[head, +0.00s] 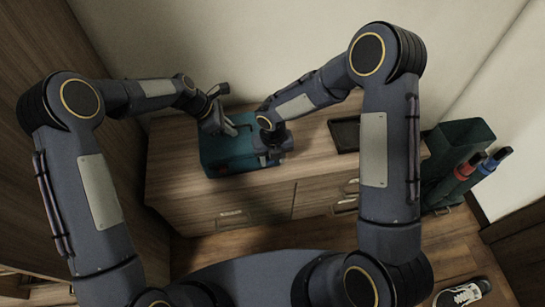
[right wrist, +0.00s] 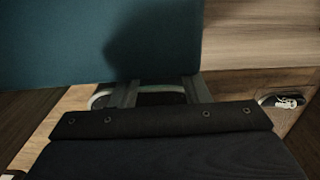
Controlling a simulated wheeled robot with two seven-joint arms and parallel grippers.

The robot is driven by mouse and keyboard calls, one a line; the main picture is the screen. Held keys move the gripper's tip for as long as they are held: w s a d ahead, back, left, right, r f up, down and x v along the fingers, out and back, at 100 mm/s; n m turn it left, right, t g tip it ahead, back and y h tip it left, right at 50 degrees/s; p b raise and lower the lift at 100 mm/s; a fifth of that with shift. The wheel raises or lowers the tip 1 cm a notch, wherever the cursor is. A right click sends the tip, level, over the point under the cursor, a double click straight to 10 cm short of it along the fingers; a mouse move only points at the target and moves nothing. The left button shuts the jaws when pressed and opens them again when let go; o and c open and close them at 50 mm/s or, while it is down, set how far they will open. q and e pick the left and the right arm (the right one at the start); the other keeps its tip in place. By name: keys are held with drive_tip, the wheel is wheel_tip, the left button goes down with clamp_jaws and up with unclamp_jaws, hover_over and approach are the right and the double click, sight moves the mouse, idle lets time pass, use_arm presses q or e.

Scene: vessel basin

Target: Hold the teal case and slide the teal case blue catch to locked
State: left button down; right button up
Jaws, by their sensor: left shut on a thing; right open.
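The teal case (head: 229,155) stands on the wooden cabinet, with a pale grey handle on top (head: 231,127). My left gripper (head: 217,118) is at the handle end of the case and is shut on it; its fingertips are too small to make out. My right gripper (head: 272,150) is at the right side of the case, and its fingers hide part of that side. In the right wrist view the open fingers (right wrist: 163,92) are just below the teal case wall (right wrist: 60,45), with a pale curved bar behind them. I cannot make out the blue catch.
The wooden cabinet (head: 318,165) has free top to the right of the case, up to a dark tray (head: 345,134). A shoe (head: 463,293) lies on the floor.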

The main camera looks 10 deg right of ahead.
wheel_tip(320, 180, up, 12)
idle(0.5)
use_arm(q)
drive_tip(key=c, duration=1.5)
unclamp_jaws()
drive_tip(key=shift+o, duration=0.2)
